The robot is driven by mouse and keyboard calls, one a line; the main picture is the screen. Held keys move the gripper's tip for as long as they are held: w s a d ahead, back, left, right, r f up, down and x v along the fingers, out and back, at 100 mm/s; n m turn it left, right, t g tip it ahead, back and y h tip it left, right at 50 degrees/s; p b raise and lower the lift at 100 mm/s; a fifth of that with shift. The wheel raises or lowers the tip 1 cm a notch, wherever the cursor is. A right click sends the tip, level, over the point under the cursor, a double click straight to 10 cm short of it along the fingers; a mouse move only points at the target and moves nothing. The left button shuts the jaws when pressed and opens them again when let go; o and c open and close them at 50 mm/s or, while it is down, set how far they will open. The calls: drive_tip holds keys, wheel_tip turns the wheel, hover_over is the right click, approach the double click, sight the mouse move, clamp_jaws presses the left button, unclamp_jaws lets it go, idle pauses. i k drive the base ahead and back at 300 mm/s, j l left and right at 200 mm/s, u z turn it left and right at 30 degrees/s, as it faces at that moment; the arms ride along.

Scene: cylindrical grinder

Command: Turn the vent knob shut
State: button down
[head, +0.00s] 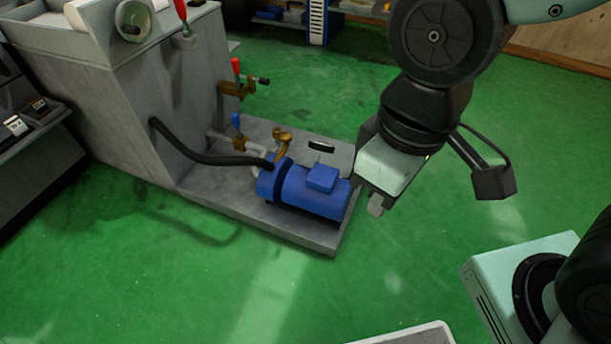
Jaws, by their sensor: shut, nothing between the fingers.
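On the grey pump base (225,200) sits a blue motor pump (305,188). My gripper (376,206) points down just right of the motor, apart from the disc. Its fingers are small in view and look shut and empty.
A black hose (205,157) runs from the grey machine cabinet (150,110) to the pump. The green floor (250,290) in front is clear. A pale-edged tray (425,336) shows at the bottom.

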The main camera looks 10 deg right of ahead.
sight(285, 136)
drive_tip(key=i+l+u, duration=0.2)
drive_tip(key=i, duration=0.3)
drive_tip(key=i+l+u, duration=0.15)
drive_tip(key=i, duration=0.4)
